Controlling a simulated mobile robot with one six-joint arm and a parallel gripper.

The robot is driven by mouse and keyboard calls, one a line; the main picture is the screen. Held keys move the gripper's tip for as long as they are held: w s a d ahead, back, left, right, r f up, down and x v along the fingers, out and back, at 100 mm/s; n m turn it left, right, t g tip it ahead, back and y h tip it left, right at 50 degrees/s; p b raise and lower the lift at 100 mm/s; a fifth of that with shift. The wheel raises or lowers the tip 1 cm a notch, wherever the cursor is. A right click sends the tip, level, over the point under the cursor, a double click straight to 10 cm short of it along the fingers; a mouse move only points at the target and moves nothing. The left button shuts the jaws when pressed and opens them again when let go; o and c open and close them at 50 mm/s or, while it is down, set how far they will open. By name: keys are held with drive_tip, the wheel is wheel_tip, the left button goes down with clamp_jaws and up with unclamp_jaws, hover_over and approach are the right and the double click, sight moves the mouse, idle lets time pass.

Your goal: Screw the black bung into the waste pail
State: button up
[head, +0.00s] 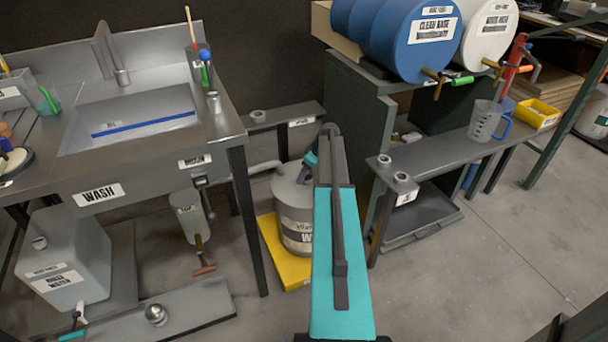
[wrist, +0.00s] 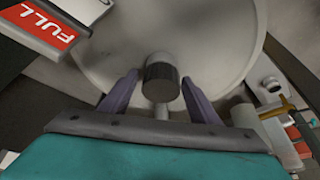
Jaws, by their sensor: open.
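A dark, ribbed cylindrical knob that looks like the black bung (wrist: 160,78) is at the lid, between my fingers. I cannot tell how deep it sits. My gripper (wrist: 160,80) is open, its two purple-grey fingers on either side of the knob with small gaps.
A yellow tray (head: 272,250) lies under the pail. The wash bench (head: 215,150) stands left, with a shelf (head: 285,116) behind the pail. The drum rack (head: 355,110) and a low bench (head: 450,145) are right. A red FULL tag (wrist: 40,20) shows in the wrist view.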

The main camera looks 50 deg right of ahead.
drive_tip(key=c, duration=1)
drive_tip(key=shift+c, duration=0.2)
drive_tip(key=shift+s+d+m+h+p, duration=0.1)
drive_tip(key=shift+m+h+p, duration=0.85)
drive_tip(key=shift+m, duration=1.75)
drive_tip(key=shift+o, duration=0.2)
drive_tip(key=shift+d+m+g+h+p, duration=0.1)
drive_tip(key=shift+m+g+h+p, duration=0.3)
drive_tip(key=shift+m, duration=0.7)
drive_tip(key=shift+m+h+p, duration=0.1)
drive_tip(key=shift+m+h, duration=0.45)
drive_tip(key=shift+m, duration=0.55)
drive_tip(key=shift+m+g+h+p, duration=0.3)
drive_tip(key=shift+m+g+h, duration=0.2)
drive_tip(key=shift+m, duration=1.4)
drive_tip(key=shift+c, duration=0.2)
drive_tip(key=shift+o, duration=0.2)
